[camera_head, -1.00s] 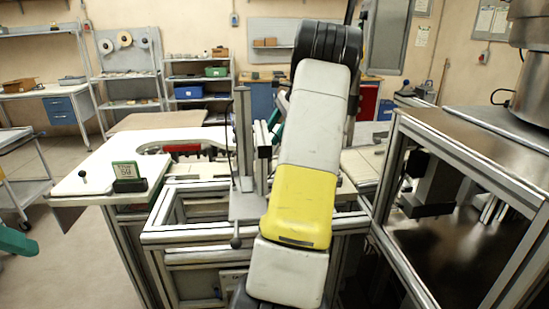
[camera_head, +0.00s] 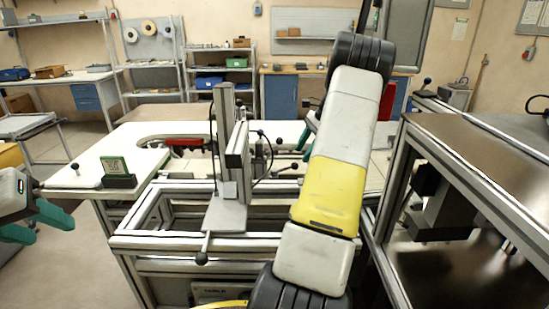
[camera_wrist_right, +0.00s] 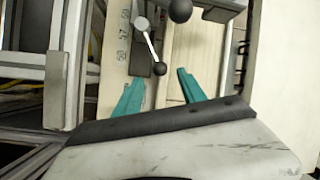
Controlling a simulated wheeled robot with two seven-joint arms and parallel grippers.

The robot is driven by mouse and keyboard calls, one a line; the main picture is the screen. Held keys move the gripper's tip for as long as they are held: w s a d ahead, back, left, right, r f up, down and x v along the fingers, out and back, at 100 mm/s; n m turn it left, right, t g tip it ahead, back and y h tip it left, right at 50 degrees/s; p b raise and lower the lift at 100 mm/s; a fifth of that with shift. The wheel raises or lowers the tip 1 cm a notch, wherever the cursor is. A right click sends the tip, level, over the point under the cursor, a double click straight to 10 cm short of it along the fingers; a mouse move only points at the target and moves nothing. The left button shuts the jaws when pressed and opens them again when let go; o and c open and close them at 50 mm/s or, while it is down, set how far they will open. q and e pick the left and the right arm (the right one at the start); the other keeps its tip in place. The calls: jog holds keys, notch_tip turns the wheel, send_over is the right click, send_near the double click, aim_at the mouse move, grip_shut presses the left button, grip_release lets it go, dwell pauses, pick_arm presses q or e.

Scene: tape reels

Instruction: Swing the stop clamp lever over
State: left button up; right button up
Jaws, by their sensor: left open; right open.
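In the right wrist view a small silver clamp lever (camera_wrist_right: 150,44) with a black ball end hangs from a metal pivot, over a pale strip with printed numbers. My right gripper (camera_wrist_right: 157,88) is open there, its teal fingers apart. The lever's ball is beyond and roughly between the fingertips; I cannot tell whether they touch. In the head view my right arm hides most of this gripper; a bit of teal (camera_head: 304,137) shows behind it. My left gripper (camera_head: 48,226) is open and empty at the left edge, away from the lever.
A larger black knob (camera_wrist_right: 180,9) is close to the lever. An upright metal post (camera_head: 225,130) stands on the frame, with a ball-ended handle (camera_head: 202,257) in front. A green-screened device (camera_head: 116,170) sits on the white table (camera_head: 75,178). A framed bench (camera_head: 480,150) stands at right.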

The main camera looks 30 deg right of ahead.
aim_at(287, 168)
jog(key=shift+x, duration=2.75)
grip_shut()
